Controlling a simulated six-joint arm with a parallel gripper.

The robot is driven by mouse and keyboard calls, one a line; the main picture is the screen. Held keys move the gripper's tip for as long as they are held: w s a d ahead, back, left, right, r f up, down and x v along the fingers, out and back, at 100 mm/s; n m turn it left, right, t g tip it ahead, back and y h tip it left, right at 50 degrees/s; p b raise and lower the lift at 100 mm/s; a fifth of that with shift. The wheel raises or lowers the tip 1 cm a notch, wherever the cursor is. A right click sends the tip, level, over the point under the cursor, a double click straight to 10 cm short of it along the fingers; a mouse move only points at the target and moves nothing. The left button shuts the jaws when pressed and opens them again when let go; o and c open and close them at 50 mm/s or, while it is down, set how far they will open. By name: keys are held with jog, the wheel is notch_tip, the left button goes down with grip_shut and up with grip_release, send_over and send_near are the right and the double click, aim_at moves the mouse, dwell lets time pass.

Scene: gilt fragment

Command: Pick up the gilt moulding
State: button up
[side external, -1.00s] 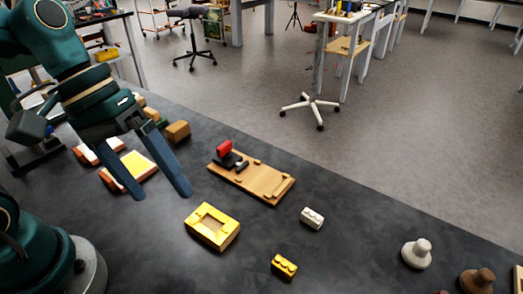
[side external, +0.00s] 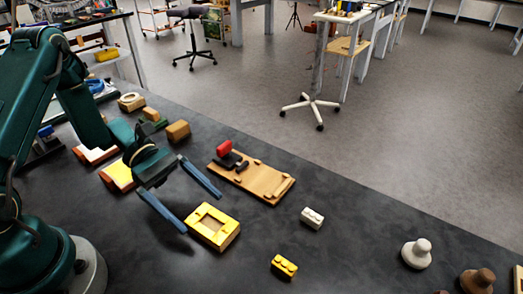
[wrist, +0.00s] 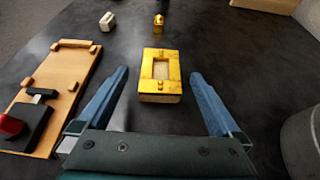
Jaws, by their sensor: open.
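The gilt moulding (side external: 212,226) is a gold rectangular frame block with a recessed pale centre, lying flat on the dark table. In the wrist view the moulding (wrist: 160,77) lies ahead, roughly centred between the two blue fingers and a little beyond or level with their tips. My gripper (side external: 201,211) is open and empty. Its fingers point toward the moulding, one on each side in the wrist view (wrist: 159,72). I cannot tell its exact height above the table.
A wooden board (side external: 262,184) with a red-handled clamp (side external: 225,149) lies close beside the gripper. A white brick (side external: 312,218) and a yellow brick (side external: 284,266) lie beyond the moulding. Knobbed pieces (side external: 416,252) stand at the right. Bare table lies between them.

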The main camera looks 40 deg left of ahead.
aim_at(220, 230)
jog(key=shift+s+f, duration=0.1)
jog(key=shift+f, duration=0.1)
jog(key=shift+x, duration=2.4)
jog(key=c, duration=1.4)
jog(key=shift+r, duration=0.2)
